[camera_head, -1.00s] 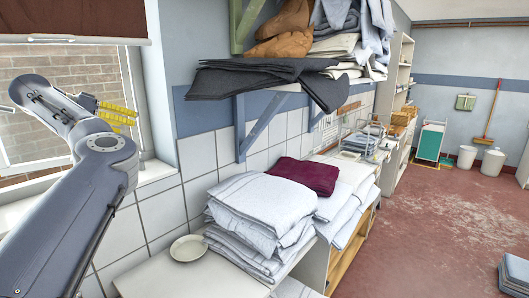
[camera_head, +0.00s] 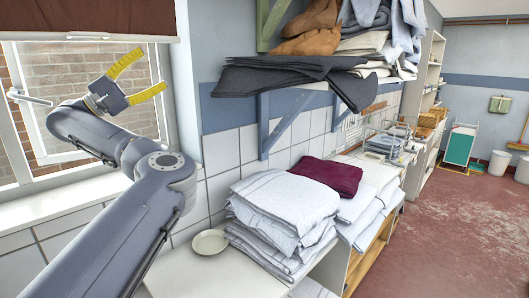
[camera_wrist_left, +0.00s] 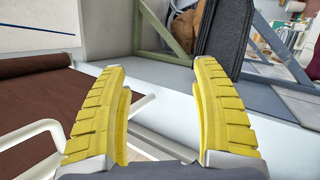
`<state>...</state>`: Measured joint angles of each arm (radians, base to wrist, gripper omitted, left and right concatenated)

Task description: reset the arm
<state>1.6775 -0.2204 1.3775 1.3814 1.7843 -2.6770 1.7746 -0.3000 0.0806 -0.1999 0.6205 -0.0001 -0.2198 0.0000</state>
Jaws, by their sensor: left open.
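My left gripper (camera_head: 138,82) is raised in front of the window at the left of the head view. Its two yellow fingers are spread apart with nothing between them. In the left wrist view the open fingers (camera_wrist_left: 162,115) show large and empty, with a brown rolled blind (camera_wrist_left: 50,110) to their left and a green-grey bracket (camera_wrist_left: 165,25) beyond them. The left arm comes up from the lower left corner of the head view, bent at the elbow. My right gripper is not in view.
A counter holds folded white linens (camera_head: 280,205), a dark red cloth (camera_head: 328,176) and a white plate (camera_head: 210,242). Above, a wall shelf on blue brackets (camera_head: 285,120) carries dark cloth (camera_head: 270,75). The window frame (camera_head: 170,90) is close to the left arm.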

